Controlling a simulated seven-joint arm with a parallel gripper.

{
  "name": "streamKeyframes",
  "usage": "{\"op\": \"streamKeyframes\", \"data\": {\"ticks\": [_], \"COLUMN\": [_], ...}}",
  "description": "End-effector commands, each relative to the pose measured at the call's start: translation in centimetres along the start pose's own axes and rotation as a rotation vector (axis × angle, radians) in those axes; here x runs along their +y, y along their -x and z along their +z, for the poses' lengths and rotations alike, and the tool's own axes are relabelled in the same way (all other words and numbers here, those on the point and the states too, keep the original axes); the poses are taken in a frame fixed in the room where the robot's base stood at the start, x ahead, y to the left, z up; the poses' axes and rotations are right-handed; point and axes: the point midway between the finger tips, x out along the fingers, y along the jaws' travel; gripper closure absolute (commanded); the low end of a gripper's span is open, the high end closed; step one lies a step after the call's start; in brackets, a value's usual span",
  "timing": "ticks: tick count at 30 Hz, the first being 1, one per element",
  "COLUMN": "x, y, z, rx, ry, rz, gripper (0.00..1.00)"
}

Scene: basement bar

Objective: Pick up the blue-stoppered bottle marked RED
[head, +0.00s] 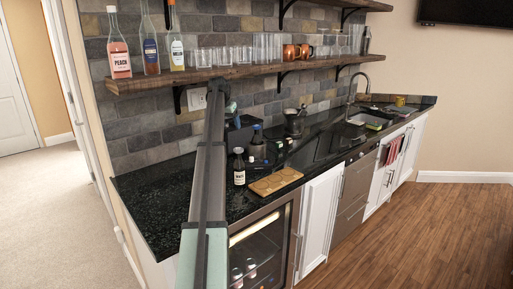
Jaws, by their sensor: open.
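A bottle with a blue top (256,146) stands on the black counter, just right of my arm and near the middle of the picture. Its body is dark, and its label is too small to read. A dark bottle with a white label (239,171) stands in front of it and to the left, close to a wooden board. My arm rises from the bottom of the picture across the counter to the height of the shelf. I cannot make out my gripper's fingers; no bottle is seen held.
The wooden board (276,181) lies near the counter's front edge. Small dark items (279,148) crowd the blue-topped bottle's right side. A wooden shelf (150,81) with bottles and glasses overhangs the counter. The counter's left end (150,205) is clear.

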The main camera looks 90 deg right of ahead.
Motion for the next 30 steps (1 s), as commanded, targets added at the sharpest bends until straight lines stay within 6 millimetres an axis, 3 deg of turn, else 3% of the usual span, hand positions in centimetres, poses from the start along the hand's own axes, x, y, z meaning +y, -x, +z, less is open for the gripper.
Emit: {"op": "streamKeyframes", "data": {"ticks": [1,3,9,17,30], "x": [2.0,4.4,8.6,9.2,9.3], "y": [0.8,2.0,4.1,3.0,-3.7], "z": [-2.1,-3.9,-6.8,-7.0,-7.1], "rx": [0.002,0.003,0.003,0.002,0.002], "ry": [-0.027,-0.055,-0.097,-0.103,-0.102], "rz": [0.003,0.005,0.004,0.004,0.004], "gripper": [0.26,0.26,0.26,0.26,0.26]}}
